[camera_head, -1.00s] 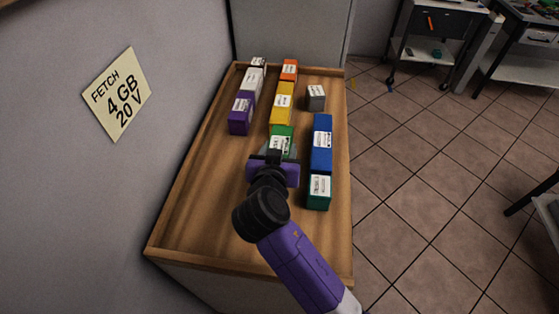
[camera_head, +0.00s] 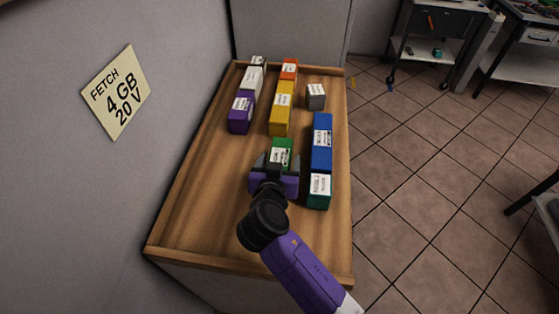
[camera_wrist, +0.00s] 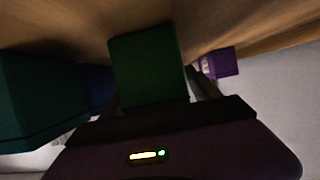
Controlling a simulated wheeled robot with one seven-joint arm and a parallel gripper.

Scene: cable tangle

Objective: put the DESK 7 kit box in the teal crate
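My gripper (camera_head: 278,162) is in the middle of the wooden tabletop, its fingers on both sides of a green box (camera_head: 283,145) with a white label. It looks shut on this box. In the wrist view the green box (camera_wrist: 148,65) stands upright straight ahead, at the gripper's mouth. The box labels are too small to read, so I cannot tell which one is the DESK 7 kit box. No teal crate is recognisable in either view.
A yellow box (camera_head: 281,108) stands behind the green one. A blue box (camera_head: 322,150) and a dark teal box (camera_head: 319,198) stand close on the right. A purple box (camera_head: 240,120) is at the left. The front left tabletop (camera_head: 205,215) is bare, with a raised rim.

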